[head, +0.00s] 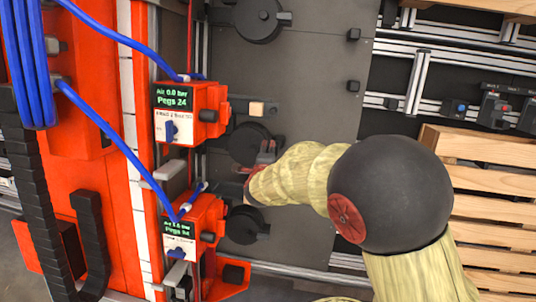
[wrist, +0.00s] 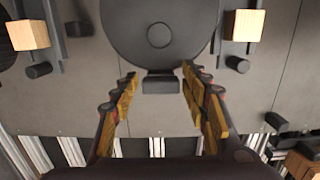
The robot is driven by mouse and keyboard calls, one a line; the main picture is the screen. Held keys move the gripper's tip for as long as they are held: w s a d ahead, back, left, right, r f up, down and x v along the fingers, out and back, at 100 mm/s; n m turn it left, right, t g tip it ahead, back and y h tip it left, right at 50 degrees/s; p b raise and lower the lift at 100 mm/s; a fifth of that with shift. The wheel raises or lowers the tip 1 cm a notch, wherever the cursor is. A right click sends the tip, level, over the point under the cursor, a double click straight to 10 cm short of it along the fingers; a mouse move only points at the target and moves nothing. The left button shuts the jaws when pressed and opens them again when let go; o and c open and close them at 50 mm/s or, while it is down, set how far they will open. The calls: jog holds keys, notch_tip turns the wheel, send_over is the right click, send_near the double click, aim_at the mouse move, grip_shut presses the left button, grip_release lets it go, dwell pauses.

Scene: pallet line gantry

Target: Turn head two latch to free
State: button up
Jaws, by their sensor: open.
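Two red heads stand along the red column in the head view, an upper one (head: 190,112) and a lower one (head: 192,232). Both displays read Pegs 24; the upper reads Air 0.0 bar. Their small labels are too blurred to tell surely which is head two. The upper head has a blue knob (head: 171,130), and the lower has a blue knob (head: 180,254). My gripper (wrist: 158,78) is open and empty. Its fingers spread either side of the short dark tab below a black disc (wrist: 158,32); contact cannot be told. In the head view, my gripper (head: 262,168) is partly hidden by my arm.
Blue hoses (head: 125,150) run into both heads. Further black discs stand above (head: 258,16) and below (head: 245,224) my gripper. Wooden blocks (wrist: 28,34) flank the near disc. Wooden pallet slats (head: 490,150) lie at the right.

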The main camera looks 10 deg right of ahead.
jog(key=v, duration=1.2)
dwell(0.3)
